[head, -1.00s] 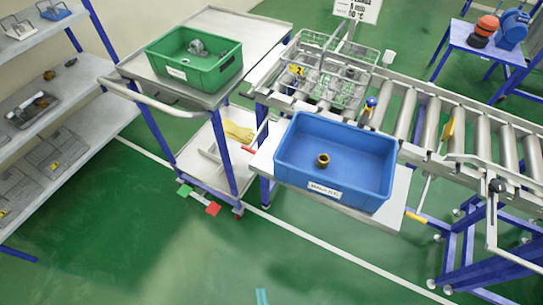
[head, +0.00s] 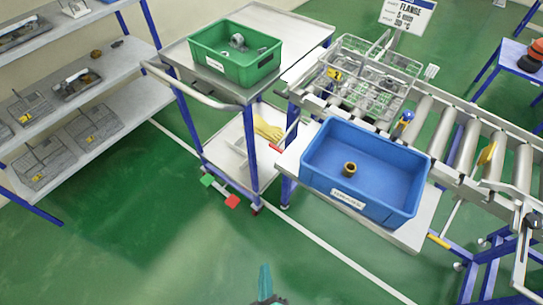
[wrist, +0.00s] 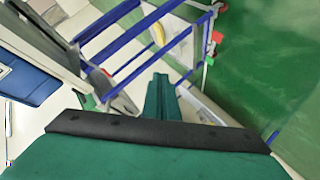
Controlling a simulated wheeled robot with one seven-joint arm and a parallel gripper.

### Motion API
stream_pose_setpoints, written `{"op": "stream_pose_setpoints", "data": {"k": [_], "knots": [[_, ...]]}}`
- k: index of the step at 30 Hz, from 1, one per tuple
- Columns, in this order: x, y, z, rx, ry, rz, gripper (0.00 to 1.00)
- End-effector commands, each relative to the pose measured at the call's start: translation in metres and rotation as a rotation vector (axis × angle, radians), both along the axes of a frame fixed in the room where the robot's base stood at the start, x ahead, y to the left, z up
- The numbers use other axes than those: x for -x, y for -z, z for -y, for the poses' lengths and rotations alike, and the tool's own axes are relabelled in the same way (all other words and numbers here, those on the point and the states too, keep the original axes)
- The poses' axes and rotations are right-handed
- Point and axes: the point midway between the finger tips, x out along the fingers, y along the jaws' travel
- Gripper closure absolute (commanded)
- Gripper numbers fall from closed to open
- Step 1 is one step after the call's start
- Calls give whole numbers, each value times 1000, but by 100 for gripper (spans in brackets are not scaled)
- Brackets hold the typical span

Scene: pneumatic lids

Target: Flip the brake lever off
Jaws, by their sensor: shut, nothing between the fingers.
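A brake bar with a green end (head: 207,180) and a red end (head: 232,201) sits low at the front of the blue-framed trolley, near its wheels. I take it to be the brake lever; whether it is on or off I cannot tell. A small red end (wrist: 217,38) also shows in the wrist view, near the top right. My gripper (head: 265,283) is at the bottom edge of the head view, in front of the trolley and apart from the bar. Its teal fingers (wrist: 160,97) are shut together and empty in the wrist view.
The trolley (head: 180,52) carries a green bin (head: 235,73) on top and yellow gloves (head: 268,130) below. A blue bin (head: 365,185) stands at the roller conveyor (head: 465,135). Shelves (head: 70,95) stand at the left. The green floor (head: 130,225) before the trolley is clear.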

Motion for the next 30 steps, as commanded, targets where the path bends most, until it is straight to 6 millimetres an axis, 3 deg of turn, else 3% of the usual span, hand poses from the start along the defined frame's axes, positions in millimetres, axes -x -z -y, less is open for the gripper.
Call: {"op": "stream_pose_setpoints", "data": {"k": [1, 7, 14, 19, 24, 30], "knots": [[-19, 11, -3, 104, -42, -6, 100], [-83, 50, -7, 572, -192, -63, 100], [-166, 58, -11, 1096, -313, -138, 100], [-226, 37, -19, 1461, -359, -223, 100], [-274, -2, -31, 1767, -368, -334, 100], [-303, -40, -42, 1978, -362, -455, 100]]}}
